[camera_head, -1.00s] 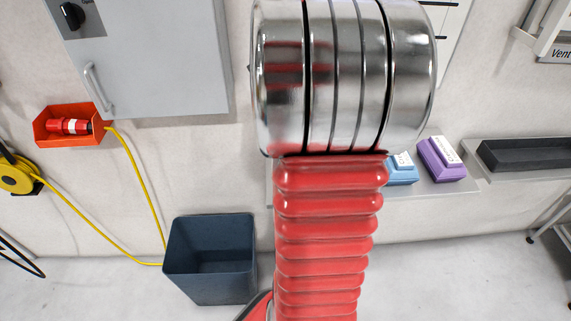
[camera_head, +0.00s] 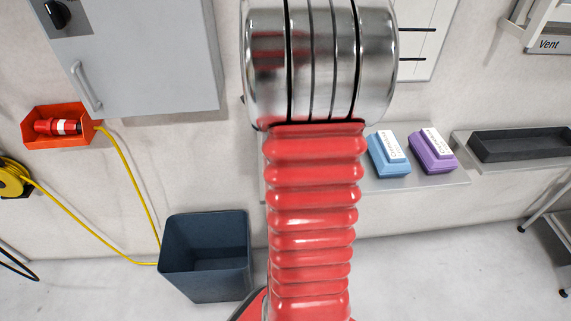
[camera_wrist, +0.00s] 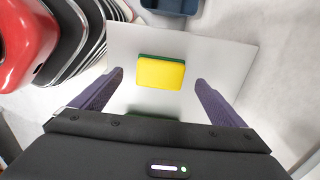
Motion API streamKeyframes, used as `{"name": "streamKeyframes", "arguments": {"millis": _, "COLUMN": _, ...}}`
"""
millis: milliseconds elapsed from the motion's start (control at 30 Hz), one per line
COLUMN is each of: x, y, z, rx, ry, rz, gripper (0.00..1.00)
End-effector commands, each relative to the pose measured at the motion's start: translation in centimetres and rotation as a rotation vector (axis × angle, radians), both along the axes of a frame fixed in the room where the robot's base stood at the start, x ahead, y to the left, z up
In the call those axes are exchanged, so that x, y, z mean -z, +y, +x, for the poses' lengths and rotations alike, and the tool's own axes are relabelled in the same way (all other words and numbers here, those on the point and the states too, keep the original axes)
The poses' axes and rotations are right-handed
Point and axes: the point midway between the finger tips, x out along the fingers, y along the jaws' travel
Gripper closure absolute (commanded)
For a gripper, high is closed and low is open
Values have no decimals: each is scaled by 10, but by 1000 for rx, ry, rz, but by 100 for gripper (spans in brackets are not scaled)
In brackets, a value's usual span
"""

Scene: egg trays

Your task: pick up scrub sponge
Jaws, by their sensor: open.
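The scrub sponge (camera_wrist: 160,73) is yellow with a green edge. In the wrist view it lies on a light grey shelf (camera_wrist: 222,62), between and beyond my fingertips. My gripper (camera_wrist: 159,82) is open, with one purple-grey finger on each side and nothing between them. In the head view the sponge and my gripper are hidden behind my arm.
A blue carton (camera_head: 388,154) and a purple carton (camera_head: 432,151) stand on the shelf (camera_head: 443,181) right of my arm. A dark tray (camera_head: 520,145) sits further right. A dark blue bin (camera_head: 207,256) stands on the floor at left, near a yellow cable (camera_head: 130,174).

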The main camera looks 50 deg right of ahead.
Motion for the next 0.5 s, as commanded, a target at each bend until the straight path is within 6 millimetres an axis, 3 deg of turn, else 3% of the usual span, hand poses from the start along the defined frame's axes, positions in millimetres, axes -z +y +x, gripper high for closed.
{"name": "streamKeyframes", "arguments": {"millis": 300, "x": 1, "y": 0, "z": 0, "rx": 0, "ry": 1, "rz": 1, "gripper": 6}}
{"name": "streamKeyframes", "arguments": {"millis": 500, "x": 20, "y": -2, "z": -2, "rx": 1, "ry": 2, "rz": 2, "gripper": 6}}
